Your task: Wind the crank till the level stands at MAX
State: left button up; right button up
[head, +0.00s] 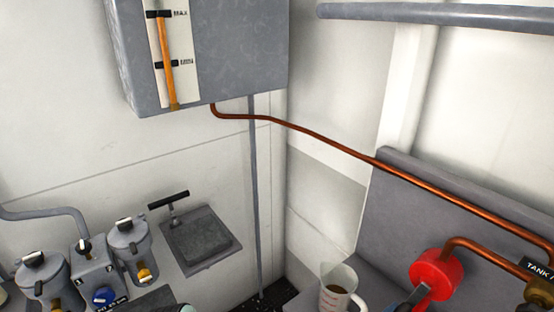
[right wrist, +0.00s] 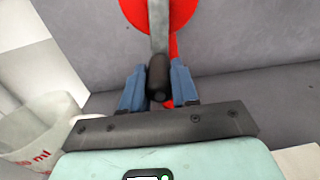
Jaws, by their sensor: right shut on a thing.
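The level gauge (head: 179,62) is on the front of the grey tank (head: 235,50), with black MAX and MIN marks. Its orange column (head: 168,60) rises from the bottom past MIN to about the MAX mark; I cannot tell whether it is exactly level with it. The red crank hub (head: 436,274) is at lower right, with a grey crank arm (head: 416,296). In the right wrist view my right gripper (right wrist: 158,88) is shut on the black crank handle (right wrist: 157,74), below the red hub (right wrist: 135,12).
A copper pipe (head: 330,141) runs from the tank to the right. Grey canisters (head: 128,240) and a T-handled hatch (head: 200,240) are at left.

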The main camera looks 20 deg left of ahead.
jog(key=shift+w+a+r, duration=0.1)
jog(key=shift+w+a, duration=0.5)
jog(key=shift+a, duration=0.35)
dwell(0.4)
jog(key=o, duration=1.7)
jog(key=shift+w, duration=0.1)
jog(key=v, duration=0.9)
jog(key=shift+r, duration=0.15)
